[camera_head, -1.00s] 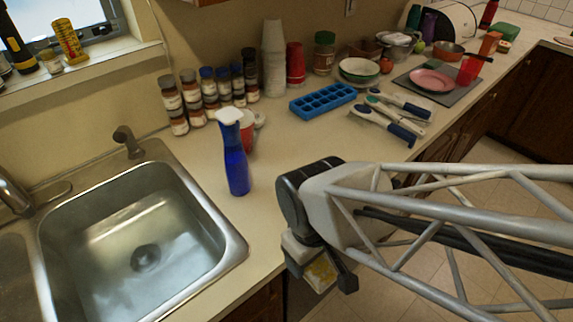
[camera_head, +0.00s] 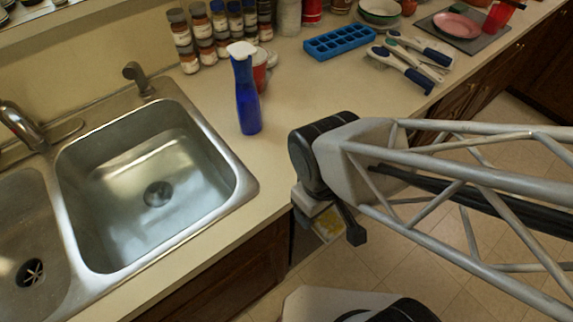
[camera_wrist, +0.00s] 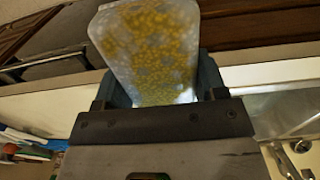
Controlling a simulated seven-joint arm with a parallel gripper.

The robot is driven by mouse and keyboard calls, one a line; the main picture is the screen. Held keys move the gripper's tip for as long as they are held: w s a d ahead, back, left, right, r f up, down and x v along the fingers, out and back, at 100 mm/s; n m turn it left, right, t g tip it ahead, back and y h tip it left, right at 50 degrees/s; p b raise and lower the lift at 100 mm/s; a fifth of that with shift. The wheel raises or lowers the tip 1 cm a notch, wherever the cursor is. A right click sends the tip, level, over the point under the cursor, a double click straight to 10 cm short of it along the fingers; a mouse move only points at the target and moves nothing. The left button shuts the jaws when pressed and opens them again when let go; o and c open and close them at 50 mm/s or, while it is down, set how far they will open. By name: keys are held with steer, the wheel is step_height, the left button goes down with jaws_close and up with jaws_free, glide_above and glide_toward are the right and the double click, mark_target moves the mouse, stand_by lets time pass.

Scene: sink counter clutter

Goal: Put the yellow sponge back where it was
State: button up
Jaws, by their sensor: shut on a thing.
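The yellow sponge (camera_wrist: 150,52), speckled yellow and pale grey, stands between the jaws of my gripper (camera_wrist: 160,95) in the wrist view. In the head view the gripper (camera_head: 328,222) hangs in front of the counter's front edge, over the floor, right of the sink. It is shut on the sponge, and a small yellow patch of the sponge (camera_head: 329,222) shows there. The rest of the sponge is hidden by the gripper in the head view.
The double sink (camera_head: 243,185) is at the left. A blue ice tray (camera_head: 338,42), brushes (camera_head: 405,68) and jars (camera_head: 183,45) are farther back. The counter between bottle and front edge is clear.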

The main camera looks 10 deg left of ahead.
glide_above(286, 171)
steer(key=shift+f, duration=0.7)
stand_by(0.3)
steer(key=shift+f, duration=1.75)
steer(key=shift+f, duration=0.1)
steer(key=shift+f, duration=0.2)
